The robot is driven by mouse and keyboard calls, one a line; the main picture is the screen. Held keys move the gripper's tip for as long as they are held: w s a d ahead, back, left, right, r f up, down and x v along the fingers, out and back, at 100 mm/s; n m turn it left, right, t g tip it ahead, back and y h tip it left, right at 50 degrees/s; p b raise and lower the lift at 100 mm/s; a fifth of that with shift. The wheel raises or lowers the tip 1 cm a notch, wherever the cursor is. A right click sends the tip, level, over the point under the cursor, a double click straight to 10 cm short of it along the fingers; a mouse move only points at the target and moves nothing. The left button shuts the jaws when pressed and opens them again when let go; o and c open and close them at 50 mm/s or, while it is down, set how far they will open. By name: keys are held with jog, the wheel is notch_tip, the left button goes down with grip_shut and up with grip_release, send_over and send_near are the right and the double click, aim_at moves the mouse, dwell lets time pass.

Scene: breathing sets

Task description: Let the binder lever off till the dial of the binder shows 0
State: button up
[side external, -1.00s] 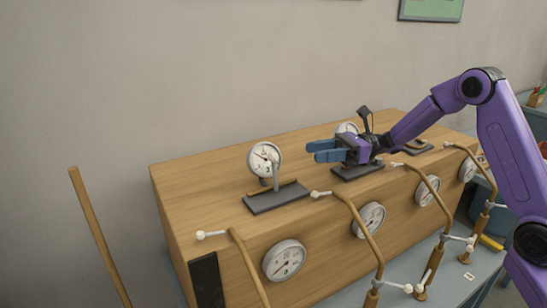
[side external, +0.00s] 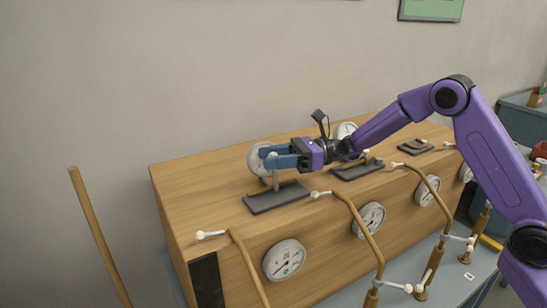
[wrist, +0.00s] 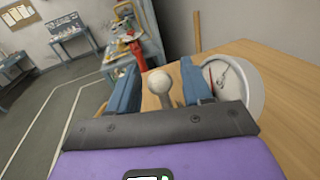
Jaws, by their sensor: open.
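A grey lever post with a pale ball knob (wrist: 158,82) stands upright on a dark base plate (side external: 262,203) on the wooden cabinet's top; its post (side external: 276,181) shows below my fingers in the side view. A round white dial (side external: 255,163) is just behind it, partly covered by my fingers. In the wrist view this dial (wrist: 240,90) is right of the right finger, with a red mark and a thin needle; its numbers are too small to read. My gripper (side external: 272,157) is open, its blue fingers either side of the knob, with gaps visible in the wrist view.
The wooden cabinet (side external: 225,230) has several white dials on its front and bent brass tubes with white tips before it. Another top dial (side external: 346,130) and dark plate (side external: 352,173) are to the right, under my arm. A wooden pole (side external: 98,235) stands at the left.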

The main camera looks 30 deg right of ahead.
grip_shut()
jog(key=shift+a, duration=0.1)
jog(key=a+h, duration=0.2)
jog(key=a+f+n+g+h, duration=0.1)
jog(key=a+h, duration=0.1)
jog(key=shift+h, duration=0.4)
jog(key=a+f+h, duration=0.1)
jog(key=a+h, duration=0.1)
jog(key=h, duration=0.1)
jog(key=shift+f+n+g, duration=0.3)
jog(key=shift+f+n, duration=0.05)
jog(key=shift+n, duration=0.05)
jog(key=shift+a+f+h, duration=0.25)
jog(key=shift+f+h, duration=0.2)
jog(key=shift+h, duration=0.15)
jog(key=shift+a+f+h, duration=0.25)
jog(key=shift+f+h, duration=0.15)
jog(key=shift+h, duration=0.2)
